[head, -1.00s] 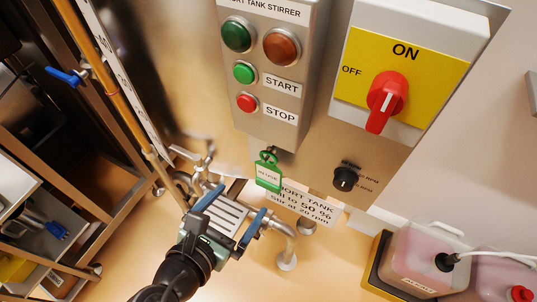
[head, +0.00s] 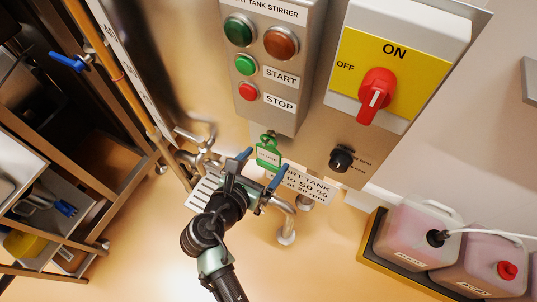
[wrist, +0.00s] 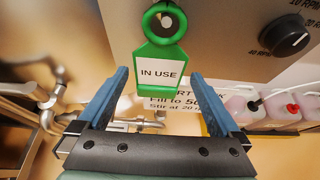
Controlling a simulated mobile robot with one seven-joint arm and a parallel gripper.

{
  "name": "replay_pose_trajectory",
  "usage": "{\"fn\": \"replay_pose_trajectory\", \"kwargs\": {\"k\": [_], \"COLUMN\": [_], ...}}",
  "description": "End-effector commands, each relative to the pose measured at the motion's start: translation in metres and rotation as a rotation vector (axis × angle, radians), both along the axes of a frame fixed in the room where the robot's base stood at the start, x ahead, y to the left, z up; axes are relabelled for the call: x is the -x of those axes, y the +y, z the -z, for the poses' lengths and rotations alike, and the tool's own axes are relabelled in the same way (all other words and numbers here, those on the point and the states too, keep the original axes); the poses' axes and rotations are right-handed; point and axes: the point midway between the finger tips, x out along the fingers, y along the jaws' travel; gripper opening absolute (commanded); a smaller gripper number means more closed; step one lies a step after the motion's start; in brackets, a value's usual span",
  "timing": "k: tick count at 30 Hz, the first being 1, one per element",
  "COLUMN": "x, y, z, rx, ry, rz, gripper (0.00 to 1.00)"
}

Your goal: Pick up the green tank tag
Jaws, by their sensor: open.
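The green tank tag (head: 268,152) hangs below the stirrer control box. In the wrist view the tag (wrist: 161,54) has a round eyelet on a peg at the top and a white label reading "IN USE". My gripper (head: 263,162) is open, its two blue fingers pointing up at the tag. In the wrist view the gripper's fingertips (wrist: 158,76) stand left and right of the tag's lower part, with a gap on each side. Nothing is held. I cannot tell how far the fingertips are from the tag in depth.
The stirrer control box (head: 273,62) is above the tag. A black knob (head: 341,158) sits to its right and a red rotary switch (head: 376,95) higher up. A sign (head: 306,186) is below the tag. Metal pipes (head: 285,222) and a valve (head: 200,150) are close to the gripper.

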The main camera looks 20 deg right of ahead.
Motion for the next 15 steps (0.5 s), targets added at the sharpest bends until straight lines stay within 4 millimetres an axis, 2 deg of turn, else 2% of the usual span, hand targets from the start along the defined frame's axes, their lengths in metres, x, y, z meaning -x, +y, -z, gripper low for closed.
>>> {"fn": "replay_pose_trajectory", "kwargs": {"k": [6, 15], "x": [-0.016, -0.018], "y": [-0.018, -0.021], "z": [0.010, 0.013], "rx": [0.000, -0.001], "ry": [0.000, -0.001], "rz": [0.001, 0.000], "gripper": [1.00, 1.00]}}
